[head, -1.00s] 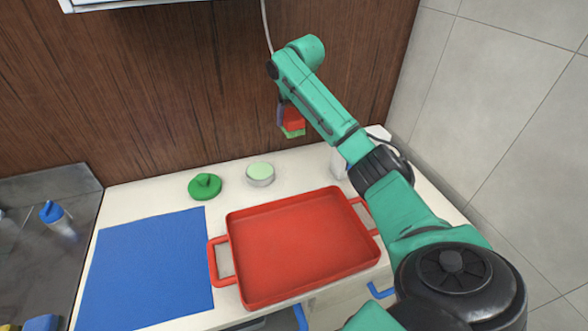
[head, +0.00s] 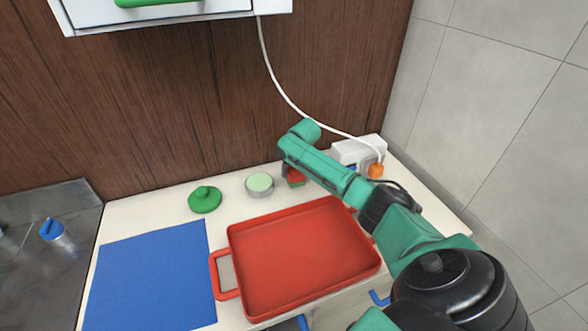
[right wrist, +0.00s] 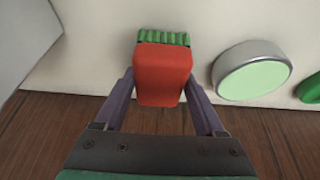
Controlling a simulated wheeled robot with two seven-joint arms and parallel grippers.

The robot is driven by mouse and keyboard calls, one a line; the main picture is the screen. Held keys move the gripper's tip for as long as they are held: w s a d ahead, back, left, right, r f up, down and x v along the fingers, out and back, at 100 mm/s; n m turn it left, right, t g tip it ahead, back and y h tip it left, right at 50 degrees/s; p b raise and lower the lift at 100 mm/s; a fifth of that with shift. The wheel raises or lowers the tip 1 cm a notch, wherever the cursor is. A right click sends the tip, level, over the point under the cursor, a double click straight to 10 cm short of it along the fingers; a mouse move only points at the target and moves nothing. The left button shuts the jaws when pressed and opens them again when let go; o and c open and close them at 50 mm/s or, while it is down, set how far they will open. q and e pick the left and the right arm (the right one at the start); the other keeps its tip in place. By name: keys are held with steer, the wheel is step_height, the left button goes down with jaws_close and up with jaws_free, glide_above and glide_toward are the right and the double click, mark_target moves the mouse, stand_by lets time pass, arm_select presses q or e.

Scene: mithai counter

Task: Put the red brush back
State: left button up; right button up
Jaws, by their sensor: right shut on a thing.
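The red brush (head: 295,177) with green bristles is at the back of the white counter, just right of the round tin with a pale green top (head: 260,185). My right gripper (right wrist: 161,88) is shut on the red brush (right wrist: 162,72), with one finger on each side of it. The bristles point down at the counter; I cannot tell whether they touch it. In the head view my right arm hides most of the gripper. My left gripper is not in view.
A red tray (head: 300,255) stands in front of the brush, beside a blue mat (head: 150,280). A green lid (head: 205,199) lies left of the tin. A white box (head: 360,150) with a cord and orange plug (head: 375,170) stands at the back right, against the wall.

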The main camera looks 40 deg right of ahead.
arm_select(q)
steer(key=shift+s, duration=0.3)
arm_select(e)
steer(key=shift+f, duration=0.2)
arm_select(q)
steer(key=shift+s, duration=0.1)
arm_select(e)
steer(key=o, duration=1.3)
steer(key=shift+r, duration=0.35)
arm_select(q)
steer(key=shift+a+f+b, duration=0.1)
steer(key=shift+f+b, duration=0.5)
arm_select(e)
steer(key=v, duration=1.1)
steer(key=shift+s+a+r, duration=0.1)
steer(key=shift+r, duration=0.15)
